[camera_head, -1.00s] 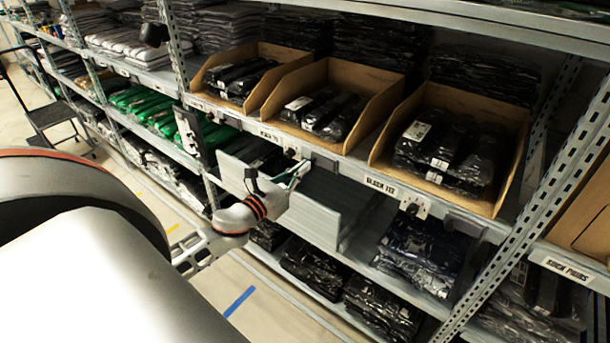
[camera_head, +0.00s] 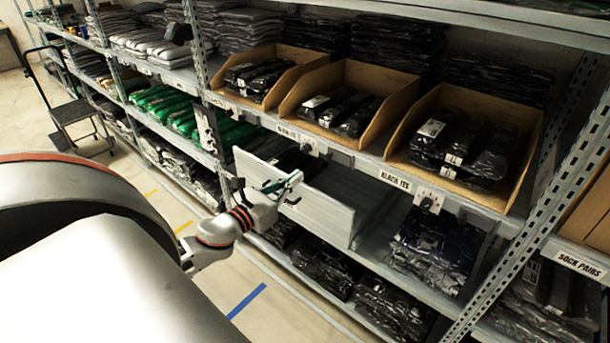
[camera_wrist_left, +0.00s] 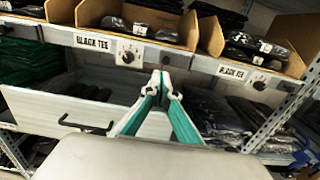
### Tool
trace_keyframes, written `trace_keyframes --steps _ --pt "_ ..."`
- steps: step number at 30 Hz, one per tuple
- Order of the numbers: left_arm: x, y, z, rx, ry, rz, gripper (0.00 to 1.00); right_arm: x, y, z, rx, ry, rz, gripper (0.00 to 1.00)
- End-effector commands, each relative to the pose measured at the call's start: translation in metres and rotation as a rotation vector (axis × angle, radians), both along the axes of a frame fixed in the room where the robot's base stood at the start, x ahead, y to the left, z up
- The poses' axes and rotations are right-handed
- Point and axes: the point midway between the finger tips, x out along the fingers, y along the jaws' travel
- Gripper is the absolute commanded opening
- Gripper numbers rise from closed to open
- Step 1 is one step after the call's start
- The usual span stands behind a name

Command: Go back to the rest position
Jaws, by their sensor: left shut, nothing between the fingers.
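My left gripper (camera_head: 292,184) is in front of the shelving, beside a grey panelled drawer or bin (camera_head: 325,206) below the bin shelf. In the left wrist view its green-edged fingers (camera_wrist_left: 161,82) meet at the tips with nothing between them. The tips point toward the shelf edge with the BLACK TEE labels (camera_wrist_left: 92,41). My left arm crosses the lower left of the head view. My right gripper is not in view.
Cardboard bins (camera_head: 408,122) with black bagged garments stand on the shelf above. Dark folded packs (camera_head: 385,305) lie on the low shelf. A slanted metal upright (camera_head: 520,225) stands at the right. Floor with a blue stripe (camera_head: 247,301) is clear.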

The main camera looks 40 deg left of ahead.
Motion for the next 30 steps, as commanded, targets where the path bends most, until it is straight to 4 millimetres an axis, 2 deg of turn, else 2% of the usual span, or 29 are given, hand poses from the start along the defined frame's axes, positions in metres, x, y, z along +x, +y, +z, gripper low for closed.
trace_keyframes --steps 3,9,22,26,29,30 --pt "-0.02 0.001 -0.004 -0.001 0.003 0.0 0.0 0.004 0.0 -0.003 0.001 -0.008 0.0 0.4" --pt "-0.04 0.002 -0.003 0.0 0.0 0.0 0.0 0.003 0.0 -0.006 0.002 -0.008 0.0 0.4" --pt "-0.047 0.001 -0.006 -0.031 0.006 0.001 0.0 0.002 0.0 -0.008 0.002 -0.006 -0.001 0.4" --pt "-0.052 -0.008 -0.033 -0.261 0.049 0.015 0.0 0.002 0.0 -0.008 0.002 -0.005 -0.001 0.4" --pt "-0.061 -0.025 -0.074 -0.606 0.11 0.047 0.0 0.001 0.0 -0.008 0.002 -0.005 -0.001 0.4" --pt "-0.066 -0.035 -0.093 -0.769 0.138 0.066 0.0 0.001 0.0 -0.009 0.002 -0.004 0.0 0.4"
